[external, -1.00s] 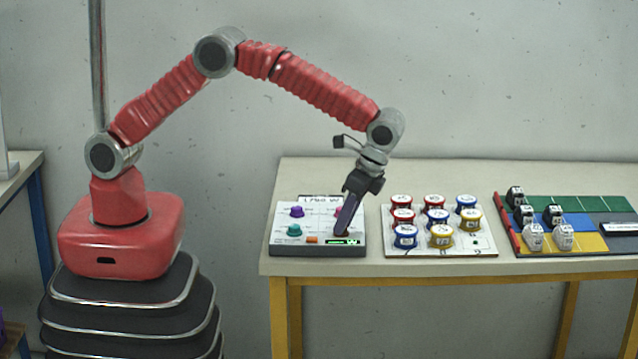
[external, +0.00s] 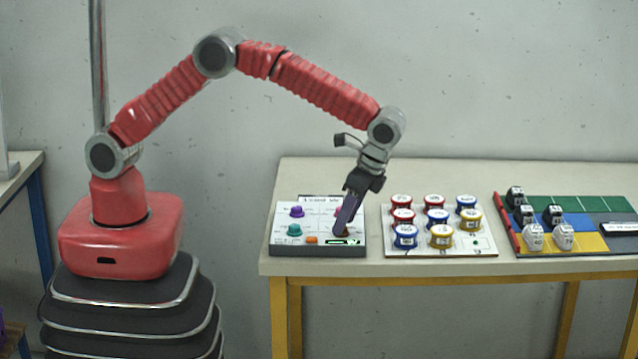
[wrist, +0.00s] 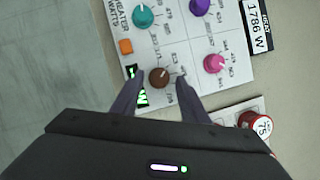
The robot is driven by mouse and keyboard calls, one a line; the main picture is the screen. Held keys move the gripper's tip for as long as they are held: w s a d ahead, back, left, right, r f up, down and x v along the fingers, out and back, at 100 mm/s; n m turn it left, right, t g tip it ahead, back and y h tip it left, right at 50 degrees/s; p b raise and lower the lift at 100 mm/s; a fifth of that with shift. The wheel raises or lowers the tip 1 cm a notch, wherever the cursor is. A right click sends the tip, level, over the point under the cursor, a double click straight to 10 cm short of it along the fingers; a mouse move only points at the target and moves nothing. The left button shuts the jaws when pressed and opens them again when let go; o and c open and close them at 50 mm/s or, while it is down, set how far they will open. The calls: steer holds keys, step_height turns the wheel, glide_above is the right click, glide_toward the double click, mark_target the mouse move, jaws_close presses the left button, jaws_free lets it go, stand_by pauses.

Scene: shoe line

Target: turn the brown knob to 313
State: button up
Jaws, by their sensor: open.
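The brown knob (wrist: 159,78) sits on the white control panel (wrist: 186,45), with a pale pointer mark on its top. In the external view the brown knob (external: 341,234) is mostly hidden by the fingers. My gripper (wrist: 160,76) is open, with one finger on each side of the knob and a gap visible in the wrist view. My gripper (external: 344,229) points down at the panel's front right in the external view. A display (wrist: 258,27) at the panel's edge reads about 1786 W. A small green-lit display (wrist: 138,88) beside the knob is partly covered by a finger.
Teal (wrist: 143,15), purple (wrist: 199,6) and pink (wrist: 214,63) knobs and an orange button (wrist: 126,46) share the panel. A board (external: 440,251) with several red, blue and yellow round pieces stands to the right. A coloured mat (external: 590,206) with small shoes lies farther right.

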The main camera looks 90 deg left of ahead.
steer(key=v, duration=1.3)
steer(key=shift+w+r, duration=0.1)
stand_by(0.3)
step_height(320, 180, down, 6)
steer(key=t, duration=0.1)
steer(key=s+a+r+n+t, duration=0.1)
steer(key=s+a+r+t, duration=0.2)
steer(key=s, duration=0.8)
steer(key=s+a+r+n+t+h, duration=0.1)
steer(key=s+a+r, duration=0.4)
steer(key=s, duration=0.7)
steer(key=s+a+r+n+t+h, duration=0.1)
steer(key=s+a+r+t, duration=0.3)
steer(key=s, duration=0.7)
steer(key=shift+s+a+r+n+t, duration=0.15)
steer(key=shift+s+a+n+t, duration=0.2)
steer(key=shift+a+n, duration=0.4)
